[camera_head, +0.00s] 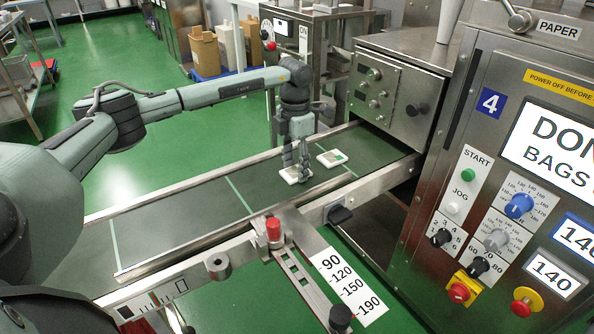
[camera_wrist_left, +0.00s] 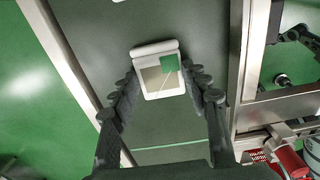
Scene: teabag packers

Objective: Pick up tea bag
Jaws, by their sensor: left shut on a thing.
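Two tea bags lie near the far end of the conveyor in the head view. The nearer tea bag (camera_head: 290,177), white and flat, is under my left gripper (camera_head: 298,166). In the left wrist view this tea bag (camera_wrist_left: 155,85) shows a white rim and a green tag, and it sits between the fingertips of my left gripper (camera_wrist_left: 160,78). The fingers are shut on its two sides. The second tea bag (camera_head: 331,158), white with a green tag, lies apart to the right. My right gripper is not in view.
The dark conveyor belt (camera_head: 190,220) has metal side rails and thin green cross lines. A steel machine with knobs (camera_head: 392,95) stands at its far right end. A red knob (camera_head: 273,229) rises from the near rail. The belt's left part is clear.

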